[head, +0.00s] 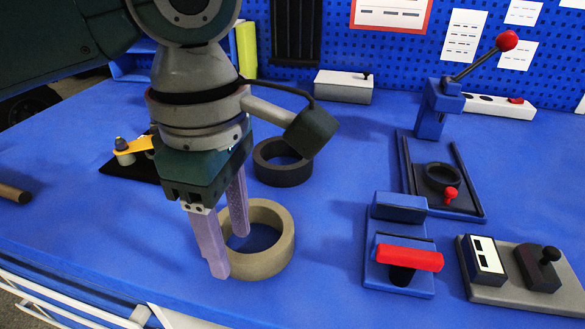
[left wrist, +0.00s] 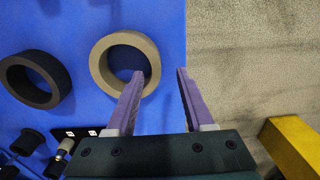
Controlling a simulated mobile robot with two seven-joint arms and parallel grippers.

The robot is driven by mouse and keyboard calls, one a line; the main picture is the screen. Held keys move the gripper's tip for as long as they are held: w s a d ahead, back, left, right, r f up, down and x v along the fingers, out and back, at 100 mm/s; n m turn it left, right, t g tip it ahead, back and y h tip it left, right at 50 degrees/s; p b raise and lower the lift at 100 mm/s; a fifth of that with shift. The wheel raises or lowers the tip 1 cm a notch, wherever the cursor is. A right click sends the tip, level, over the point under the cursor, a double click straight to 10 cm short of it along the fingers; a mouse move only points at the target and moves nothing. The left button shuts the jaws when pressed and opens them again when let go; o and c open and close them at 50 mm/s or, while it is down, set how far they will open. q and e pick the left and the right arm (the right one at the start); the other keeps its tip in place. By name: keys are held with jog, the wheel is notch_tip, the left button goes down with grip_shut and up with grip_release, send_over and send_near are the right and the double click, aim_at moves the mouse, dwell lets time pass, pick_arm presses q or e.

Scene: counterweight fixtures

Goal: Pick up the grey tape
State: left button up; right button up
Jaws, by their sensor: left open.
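The grey tape (head: 273,262) is a beige-grey ring lying flat on the blue table, in the middle of the head view. It also shows in the left wrist view (left wrist: 102,73), near the table's edge. My left gripper (head: 231,254) is open with two purple fingers pointing down at the ring's left part. In the left wrist view, one fingertip of the left gripper (left wrist: 159,73) overlaps the ring's hole and the other lies outside the ring, so the ring's wall shows between them. I cannot tell how far down the tips reach. My right gripper is not in view.
A black ring (head: 283,165) lies just behind the grey tape. To the right stand a blue fixture with a red handle (head: 409,257), a grey base with a black knob (head: 540,268) and a lever with a red ball (head: 507,41). Bare table lies between.

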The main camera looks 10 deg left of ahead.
aim_at(237, 257)
pick_arm(q)
jog(key=f, duration=0.2)
jog(key=f+b, duration=0.1)
jog(key=f, duration=0.1)
jog(key=shift+w+f, duration=0.2)
jog(key=shift+f, duration=0.1)
jog(key=shift+c, duration=0.3)
grip_shut()
